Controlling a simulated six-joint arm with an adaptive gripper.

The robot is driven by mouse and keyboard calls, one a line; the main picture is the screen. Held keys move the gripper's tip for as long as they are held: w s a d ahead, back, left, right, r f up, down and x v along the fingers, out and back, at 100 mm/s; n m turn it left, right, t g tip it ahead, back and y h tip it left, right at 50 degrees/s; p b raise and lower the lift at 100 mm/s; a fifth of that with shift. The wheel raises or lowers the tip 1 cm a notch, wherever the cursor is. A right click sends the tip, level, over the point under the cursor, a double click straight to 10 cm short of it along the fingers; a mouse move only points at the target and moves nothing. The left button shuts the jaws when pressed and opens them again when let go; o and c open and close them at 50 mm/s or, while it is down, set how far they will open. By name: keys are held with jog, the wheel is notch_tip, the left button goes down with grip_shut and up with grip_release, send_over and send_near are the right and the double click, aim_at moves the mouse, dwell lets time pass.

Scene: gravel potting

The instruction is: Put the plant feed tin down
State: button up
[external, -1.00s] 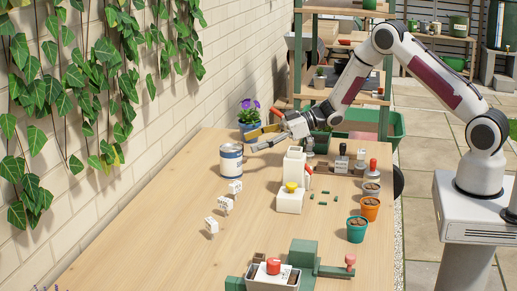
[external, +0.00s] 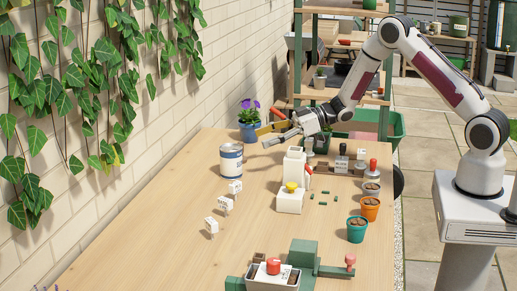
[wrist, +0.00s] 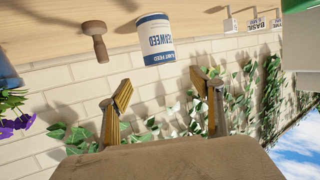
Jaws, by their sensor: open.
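The plant feed tin (external: 231,160), white with blue bands, stands upright on the wooden table near the brick wall.
A purple-flowered plant in a blue pot (external: 249,122) stands behind the tin. White label blocks (external: 226,205) stand in front of it. A white dispenser with a yellow knob (external: 290,197) is to the right. The table's front left is clear.

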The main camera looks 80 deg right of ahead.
jog(key=shift+r, duration=0.1)
notch_tip(320, 180, up, 11)
jog(key=d+m+h, duration=0.1)
jog(key=h, duration=0.4)
jog(key=s+a+r+m+g+h, duration=0.2)
jog(key=s+r+m+h, duration=0.15)
jog(key=s+r, duration=0.65)
jog(key=s+a+f+g, duration=0.1)
jog(key=s+a, duration=0.3)
jog(key=s, duration=0.7)
jog(key=s+a+g+y, duration=0.1)
jog(key=s+a, duration=0.4)
jog(key=s, duration=0.7)
jog(key=s+a+f+g+y, duration=0.1)
jog(key=s+a+g, duration=0.2)
jog(key=s, duration=0.8)
jog(key=shift+s+a+f+g, duration=0.3)
jog(key=shift+s+a, duration=0.1)
jog(key=shift+a, duration=0.25)
jog(key=shift+m, duration=0.25)
